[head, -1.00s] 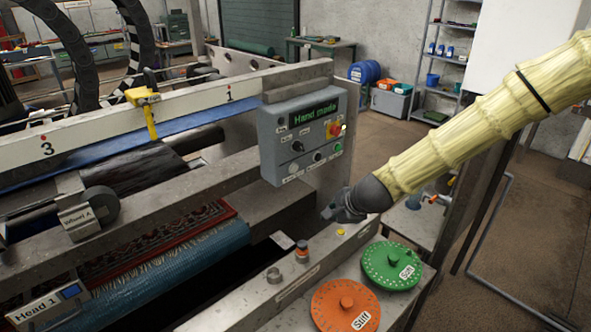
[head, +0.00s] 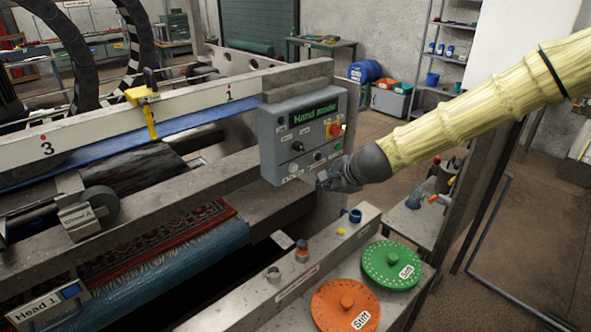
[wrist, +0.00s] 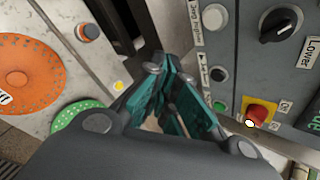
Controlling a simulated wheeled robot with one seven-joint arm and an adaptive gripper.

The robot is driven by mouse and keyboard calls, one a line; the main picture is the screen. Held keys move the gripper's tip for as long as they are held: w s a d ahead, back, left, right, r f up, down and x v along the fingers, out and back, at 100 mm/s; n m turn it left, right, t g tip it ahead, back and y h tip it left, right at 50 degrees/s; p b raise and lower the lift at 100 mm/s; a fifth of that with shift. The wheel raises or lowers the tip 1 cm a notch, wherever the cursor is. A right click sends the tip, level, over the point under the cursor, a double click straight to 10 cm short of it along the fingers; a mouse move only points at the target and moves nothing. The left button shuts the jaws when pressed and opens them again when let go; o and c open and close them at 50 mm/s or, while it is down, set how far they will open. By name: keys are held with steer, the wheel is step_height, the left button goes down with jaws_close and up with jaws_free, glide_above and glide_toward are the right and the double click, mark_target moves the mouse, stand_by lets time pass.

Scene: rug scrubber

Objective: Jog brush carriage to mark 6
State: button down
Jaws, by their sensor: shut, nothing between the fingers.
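The grey control panel (head: 302,130) shows a green "Hand mode" display (head: 314,114). In the wrist view its face has a white button (wrist: 214,17) beside a "Jog" label, a black button (wrist: 217,74), a green button (wrist: 220,106) and a black rotary switch (wrist: 280,25) by "Lower". My gripper (head: 325,182) is shut and empty, just off the panel's lower right corner; its teal-padded fingers (wrist: 178,92) show in the wrist view. The white scale rail (head: 110,132) shows marks 1 and 3, with a yellow pointer (head: 150,115) between them. Mark 6 is not visible.
A red stop knob (wrist: 258,113) on yellow sits near my fingers. Below stand an orange "Stiff" disc (head: 345,305), a green "Soft" disc (head: 391,265) and a blue-topped fitting (head: 355,215). A patterned rug (head: 160,240) lies under the beam.

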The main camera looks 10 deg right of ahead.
mark_target(294, 168)
steer(key=w+a, duration=0.4)
steer(key=w, duration=0.2)
steer(key=shift+p, duration=0.35)
steer(key=shift+w+a, duration=0.15)
steer(key=shift+w, duration=0.05)
stand_by(1.3)
steer(key=shift+w+a, duration=0.15)
